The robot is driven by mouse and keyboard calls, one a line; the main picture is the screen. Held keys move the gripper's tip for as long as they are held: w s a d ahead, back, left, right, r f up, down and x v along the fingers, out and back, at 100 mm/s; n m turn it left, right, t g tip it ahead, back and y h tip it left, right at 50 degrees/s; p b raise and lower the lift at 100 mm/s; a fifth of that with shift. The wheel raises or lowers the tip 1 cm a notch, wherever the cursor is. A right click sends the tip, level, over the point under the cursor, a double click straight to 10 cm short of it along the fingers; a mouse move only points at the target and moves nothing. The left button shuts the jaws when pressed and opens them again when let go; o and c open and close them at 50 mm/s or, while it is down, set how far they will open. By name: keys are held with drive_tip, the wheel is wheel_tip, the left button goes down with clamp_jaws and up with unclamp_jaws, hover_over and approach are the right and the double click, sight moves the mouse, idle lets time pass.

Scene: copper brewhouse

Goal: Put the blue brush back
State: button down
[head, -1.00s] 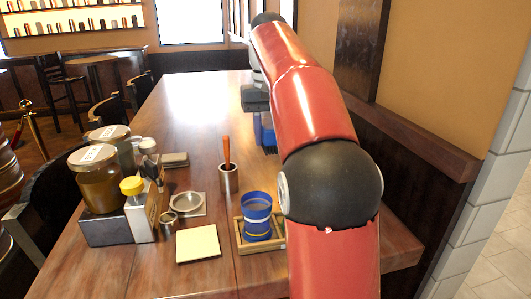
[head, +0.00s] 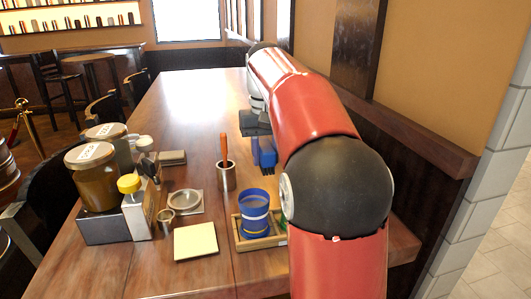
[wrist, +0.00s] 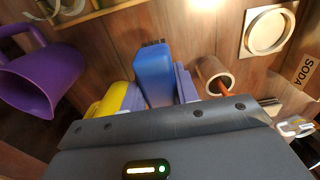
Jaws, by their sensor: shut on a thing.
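The blue brush (wrist: 153,75) is between the two fingers of my gripper (wrist: 157,88) in the wrist view, with dark bristles at its far end. My gripper (head: 261,148) is shut on it. In the head view the brush (head: 268,156) hangs bristles down above the table, just right of a metal cup (head: 226,180) with an orange handle standing in it. The cup (wrist: 212,70) is right of the brush in the wrist view. My arm hides part of the table on the right.
A wooden tray (head: 260,243) holds a blue cup (head: 254,212). A cream square (head: 195,241), a strainer (head: 185,200) and jars (head: 94,178) stand left. The wrist view shows a purple jug (wrist: 40,80) and a yellow thing (wrist: 108,101). The far table is clear.

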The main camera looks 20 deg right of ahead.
sight(266, 165)
drive_tip(key=shift+f+b, duration=2.6)
drive_tip(key=shift+f, duration=1.4)
drive_tip(key=shift+f, duration=0.45)
drive_tip(key=c, duration=1.4)
unclamp_jaws()
drive_tip(key=shift+o, duration=0.2)
drive_tip(key=o, duration=0.5)
drive_tip(key=shift+o, duration=0.2)
wheel_tip(266, 165, up, 6)
drive_tip(key=p, duration=0.5)
drive_tip(key=shift+f, duration=0.25)
drive_tip(key=shift+r, duration=1.3)
